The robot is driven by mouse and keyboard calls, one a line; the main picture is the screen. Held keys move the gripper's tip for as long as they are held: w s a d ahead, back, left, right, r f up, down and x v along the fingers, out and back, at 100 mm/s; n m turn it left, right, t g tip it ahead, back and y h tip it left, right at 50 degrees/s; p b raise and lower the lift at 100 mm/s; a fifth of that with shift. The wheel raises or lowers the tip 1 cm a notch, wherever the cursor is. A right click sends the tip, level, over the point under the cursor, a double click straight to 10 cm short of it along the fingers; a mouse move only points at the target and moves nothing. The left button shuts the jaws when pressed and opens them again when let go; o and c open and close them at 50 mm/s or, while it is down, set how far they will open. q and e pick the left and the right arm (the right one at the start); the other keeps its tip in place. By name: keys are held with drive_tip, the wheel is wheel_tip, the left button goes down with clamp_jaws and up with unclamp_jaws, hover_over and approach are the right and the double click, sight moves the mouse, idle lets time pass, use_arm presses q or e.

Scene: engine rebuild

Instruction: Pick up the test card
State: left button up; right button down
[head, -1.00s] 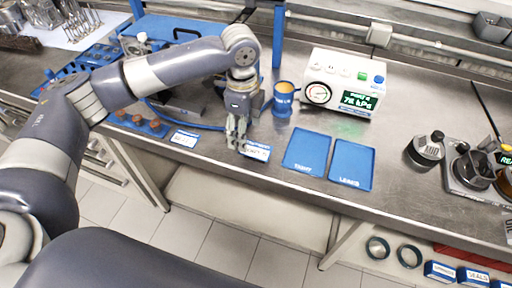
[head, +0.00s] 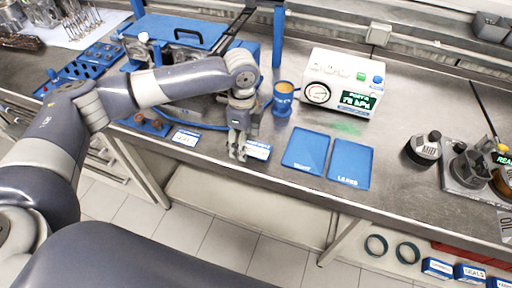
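A small blue-and-white card (head: 258,151) lies at the bench's front edge, left of the blue trays. A similar card (head: 186,138) lies further left along the edge. Their print is too small to read, so I cannot tell which is the test card. My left gripper (head: 237,155) points down at the bench edge, right beside the left end of the nearer card. Its fingers hide part of that end. A narrow gap seems to show between the fingertips, but whether they hold the card is unclear. My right gripper is not in view.
Two flat blue trays, one (head: 305,150) beside another marked LEAKS (head: 350,165), lie to the right. Behind stand a blue cup (head: 283,100) and a white gauge box (head: 341,82). A blue-framed fixture (head: 180,32) stands behind my arm. Bare bench lies right of the trays.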

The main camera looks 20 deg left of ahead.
use_arm(q)
drive_tip(key=shift+f, duration=0.15)
idle(0.3)
drive_tip(key=c, duration=0.7)
